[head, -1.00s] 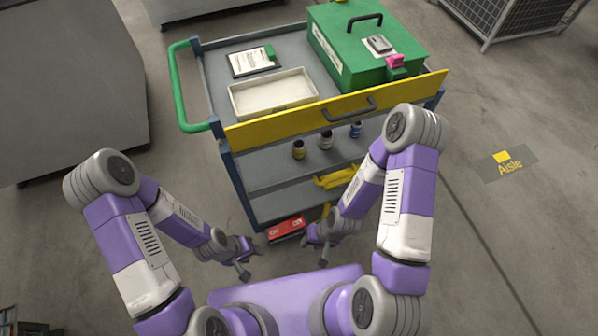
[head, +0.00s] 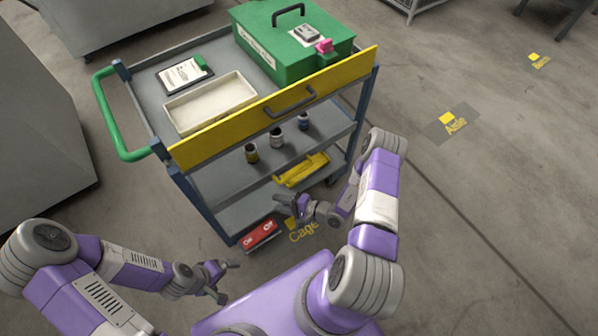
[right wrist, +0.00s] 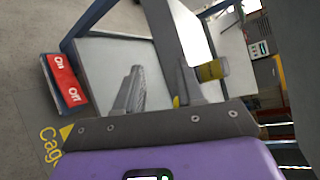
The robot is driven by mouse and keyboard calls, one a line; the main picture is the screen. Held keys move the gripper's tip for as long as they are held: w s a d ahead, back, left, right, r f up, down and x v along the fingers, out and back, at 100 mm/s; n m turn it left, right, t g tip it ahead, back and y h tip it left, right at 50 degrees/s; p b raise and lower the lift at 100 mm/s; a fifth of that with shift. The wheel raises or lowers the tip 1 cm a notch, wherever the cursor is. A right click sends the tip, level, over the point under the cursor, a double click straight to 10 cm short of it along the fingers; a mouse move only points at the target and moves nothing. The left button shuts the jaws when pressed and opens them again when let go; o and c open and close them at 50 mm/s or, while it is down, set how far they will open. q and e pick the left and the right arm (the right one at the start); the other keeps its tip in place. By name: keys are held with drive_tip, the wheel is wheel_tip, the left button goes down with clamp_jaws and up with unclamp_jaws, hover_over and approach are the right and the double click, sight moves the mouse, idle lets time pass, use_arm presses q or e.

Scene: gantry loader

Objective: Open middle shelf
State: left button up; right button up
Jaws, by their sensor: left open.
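The blue-framed cart carries a yellow front panel (head: 215,142) along its top edge, with a dark bar handle (head: 290,102). One yellow jar also shows in the right wrist view (right wrist: 211,70). My left gripper (head: 230,280) is open and empty in front of the cart's left side. My right gripper (head: 284,203) is low before the lower shelf; its fingers stand apart and empty in the right wrist view (right wrist: 160,90).
The cart top holds a white tray (head: 180,122), a clipboard (head: 184,74) and a green case (head: 290,60). A yellow object (head: 302,170) lies on the lower shelf. A red On/Off box (head: 260,236) is at the cart's foot.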

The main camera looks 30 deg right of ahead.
sight(300, 172)
drive_tip(key=w+d+f+m+t+h, duration=0.2)
drive_tip(key=d+t+h, duration=0.2)
drive_tip(key=d+h, duration=0.65)
drive_tip(key=w+b, duration=0.1)
drive_tip(key=w, duration=0.1)
drive_tip(key=w+d+f+y, duration=0.1)
drive_tip(key=w, duration=0.2)
drive_tip(key=w+d+y+b, duration=0.1)
drive_tip(key=w, duration=0.1)
drive_tip(key=shift+w+d+f+m+b, duration=0.1)
drive_tip(key=shift+w+f+m+b, duration=0.15)
drive_tip(key=shift+w+m+b, duration=0.1)
drive_tip(key=shift+c, duration=0.5)
clamp_jaws()
